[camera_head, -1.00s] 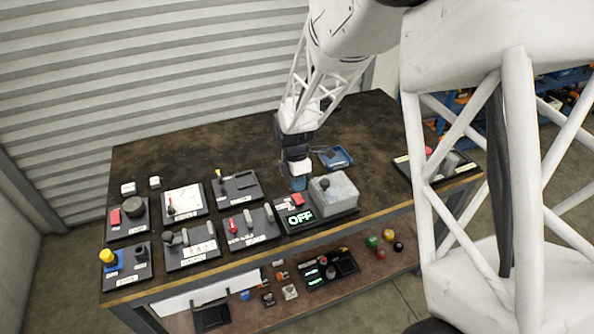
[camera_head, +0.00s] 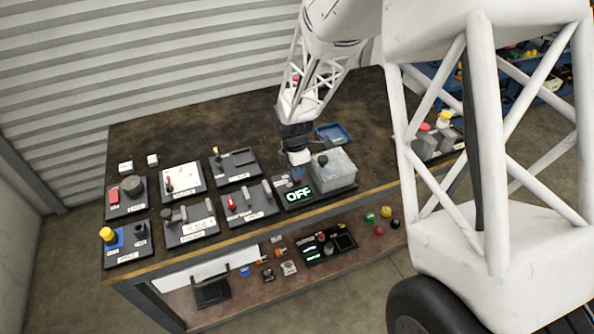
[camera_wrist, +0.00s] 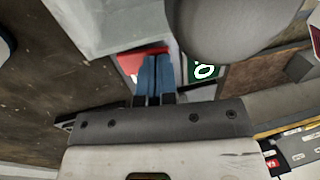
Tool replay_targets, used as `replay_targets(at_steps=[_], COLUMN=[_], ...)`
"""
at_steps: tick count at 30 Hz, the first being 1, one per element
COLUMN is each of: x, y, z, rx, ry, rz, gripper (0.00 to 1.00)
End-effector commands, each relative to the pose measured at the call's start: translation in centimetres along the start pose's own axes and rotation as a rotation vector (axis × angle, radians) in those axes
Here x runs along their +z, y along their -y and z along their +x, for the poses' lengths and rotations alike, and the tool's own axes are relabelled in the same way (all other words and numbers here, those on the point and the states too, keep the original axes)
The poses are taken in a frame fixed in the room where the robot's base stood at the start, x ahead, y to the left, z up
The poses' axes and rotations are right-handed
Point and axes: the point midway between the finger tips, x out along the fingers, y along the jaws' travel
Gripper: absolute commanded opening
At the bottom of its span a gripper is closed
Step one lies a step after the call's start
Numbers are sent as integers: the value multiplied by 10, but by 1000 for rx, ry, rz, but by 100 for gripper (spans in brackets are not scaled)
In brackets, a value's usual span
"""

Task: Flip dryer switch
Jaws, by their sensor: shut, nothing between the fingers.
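The dryer panel is a dark base with a lit green display reading OFF (camera_head: 298,195) and a grey metal box (camera_head: 333,168) with a dark round knob on top. My gripper (camera_head: 297,178) is shut and empty, pointing down just behind the display, left of the box. In the wrist view the closed blue fingertips (camera_wrist: 155,60) overlap the red switch (camera_wrist: 143,53), between the grey box (camera_wrist: 110,25) and the display (camera_wrist: 203,71). I cannot tell whether they touch it. The switch is mostly hidden in the head view.
Several other switch panels stand to the left, including one with a red lever (camera_head: 231,202) and one with a yellow button (camera_head: 107,234). A blue tray (camera_head: 333,134) lies behind the box. The back left of the tabletop (camera_head: 235,125) is clear.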

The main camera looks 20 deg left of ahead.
Motion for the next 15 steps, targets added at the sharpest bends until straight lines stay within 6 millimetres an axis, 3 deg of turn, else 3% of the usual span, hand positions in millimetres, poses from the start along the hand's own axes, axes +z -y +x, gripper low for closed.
replay_targets(at_steps=[15], x=[0], y=[-1], z=[3], rx=[37], ry=[0], rz=[0], gripper=[0])
